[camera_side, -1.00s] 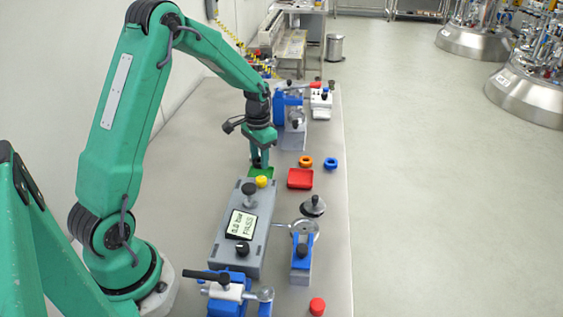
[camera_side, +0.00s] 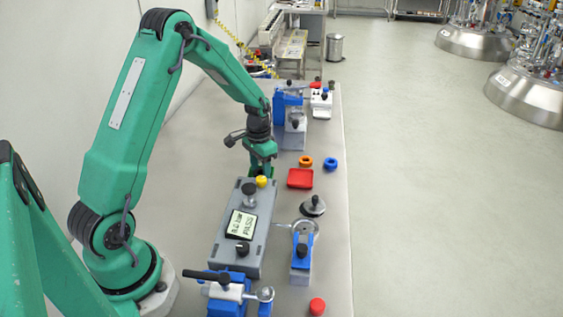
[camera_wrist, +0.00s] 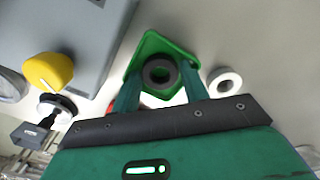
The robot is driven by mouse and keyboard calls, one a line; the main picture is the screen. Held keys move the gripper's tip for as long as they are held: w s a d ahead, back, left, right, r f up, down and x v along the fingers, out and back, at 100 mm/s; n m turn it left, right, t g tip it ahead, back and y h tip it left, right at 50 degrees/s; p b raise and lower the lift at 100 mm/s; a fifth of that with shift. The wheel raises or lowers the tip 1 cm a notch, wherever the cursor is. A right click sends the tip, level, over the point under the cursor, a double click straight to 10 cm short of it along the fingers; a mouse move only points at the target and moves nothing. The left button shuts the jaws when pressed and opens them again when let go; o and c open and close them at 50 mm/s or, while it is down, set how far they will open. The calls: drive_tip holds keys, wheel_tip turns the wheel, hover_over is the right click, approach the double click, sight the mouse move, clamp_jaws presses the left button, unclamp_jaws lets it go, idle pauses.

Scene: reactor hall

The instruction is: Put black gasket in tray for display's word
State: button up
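The display (camera_side: 241,224) on the grey box reads PASS on its lower line. The green tray (camera_wrist: 153,42) shows in the wrist view beneath my fingertips; in the side view my gripper hides it. The black gasket (camera_wrist: 160,61) is between my two fingertips, over the tray floor. My gripper (camera_side: 262,174) points down, low at the tray behind the grey box. Its fingers (camera_wrist: 161,77) appear to touch the gasket on both sides. Whether the gasket rests on the tray floor cannot be told.
A white ring (camera_wrist: 224,82) lies beside the green tray. An orange ring (camera_side: 305,162) and a blue ring (camera_side: 331,163) lie beyond the red tray. The grey box (camera_side: 236,256) with a yellow knob (camera_side: 262,181) stands close to my gripper. Blue clamps stand on the bench.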

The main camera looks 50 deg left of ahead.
drive_tip(key=shift+r, duration=0.15)
wheel_tip(320, 180, up, 12)
idle(0.9)
idle(0.5)
drive_tip(key=s+d+r+t, duration=0.3)
drive_tip(key=s+d+r, duration=0.5)
drive_tip(key=d+r, duration=0.15)
drive_tip(key=s+d+r+t, duration=0.1)
drive_tip(key=s+d, duration=0.2)
drive_tip(key=s, duration=0.3)
drive_tip(key=s+d+r+t, duration=0.1)
drive_tip(key=s+d, duration=0.2)
drive_tip(key=s, duration=0.3)
drive_tip(key=shift+s+d+r+t, duration=0.15)
drive_tip(key=shift+s+d+t, duration=0.15)
drive_tip(key=shift+s+d, duration=0.1)
idle(0.5)
